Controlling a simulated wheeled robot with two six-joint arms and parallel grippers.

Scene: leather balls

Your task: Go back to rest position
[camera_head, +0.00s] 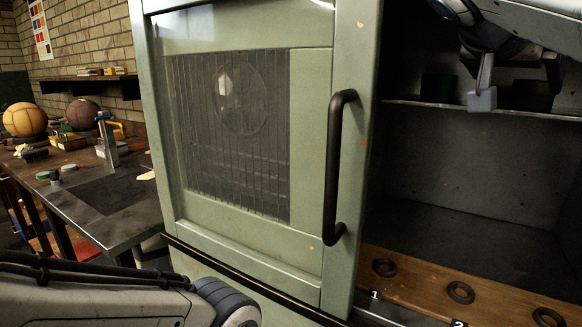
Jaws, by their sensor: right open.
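My right gripper (516,86) is at the top right, in front of the dark open interior of a pale green cabinet. One grey fingertip hangs down clearly; the other is dark and hard to make out. The jaws are open and I see nothing held between them. My left arm (110,298) lies along the bottom left edge, ending in a dark ribbed joint; its gripper is out of the picture. The cabinet door (312,130), with a meshed glass window and a black bar handle (335,165), stands left of the opening, apart from both arms.
A metal shelf (430,103) crosses the cabinet interior, with dark items on it. Below, a wooden board (415,283) carries dark rings and number tags. At left, a workbench (130,222) holds a tan ball (25,119), a brown ball (82,113), a clamp and small items.

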